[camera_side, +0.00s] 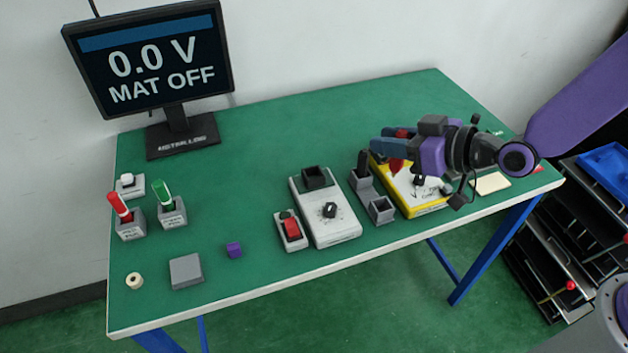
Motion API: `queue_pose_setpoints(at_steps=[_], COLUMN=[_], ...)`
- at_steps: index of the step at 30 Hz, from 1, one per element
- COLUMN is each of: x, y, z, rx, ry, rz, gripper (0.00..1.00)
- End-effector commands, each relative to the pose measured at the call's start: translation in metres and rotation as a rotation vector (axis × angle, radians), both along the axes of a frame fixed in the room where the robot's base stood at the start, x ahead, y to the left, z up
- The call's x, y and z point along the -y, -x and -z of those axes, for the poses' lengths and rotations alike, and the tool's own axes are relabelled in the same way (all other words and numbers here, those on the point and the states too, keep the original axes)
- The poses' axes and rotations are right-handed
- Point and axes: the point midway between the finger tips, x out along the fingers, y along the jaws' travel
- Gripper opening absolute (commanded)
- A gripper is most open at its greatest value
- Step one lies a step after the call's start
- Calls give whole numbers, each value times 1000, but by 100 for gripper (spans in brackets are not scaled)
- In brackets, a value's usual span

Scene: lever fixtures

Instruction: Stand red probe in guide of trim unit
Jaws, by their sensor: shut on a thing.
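My gripper (388,146) is at the right, above the yellow-edged unit, pointing left. Its blue fingers are shut on a red thing, which looks like the red probe (397,166). Its red shows above and below the fingers; the rest is hidden. A white unit (345,228) with a black dial, apparently the trim unit, stands left of the gripper. A dark square guide (316,178) stands at its back end and looks empty. The held red probe is to the right of this guide and apart from it.
A grey two-socket holder (381,210) has a black probe (363,163) upright at the back; its front socket looks empty. A red rocker switch (291,229), purple cube (234,250), grey block (186,271), red lever (119,207) and green lever (163,194) stand leftward. The monitor (150,60) reads "0.0 V MAT OFF".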

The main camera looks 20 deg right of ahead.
Motion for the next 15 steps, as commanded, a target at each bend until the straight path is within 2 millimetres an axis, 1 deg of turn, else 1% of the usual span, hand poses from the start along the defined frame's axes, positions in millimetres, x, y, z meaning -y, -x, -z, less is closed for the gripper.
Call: queue_pose_setpoints(at_steps=[1, 3, 9, 11, 15], x=[-7, -13, -24, -27, -37], y=[-7, -14, -26, -30, -47], z=[-2, -4, -7, -6, 3], rx=[1, 2, 3, 5, 2], ry=[0, 0, 2, 2, 4], rz=[-1, -3, -5, -4, -2], gripper=[0, 0, 0, 0, 0])
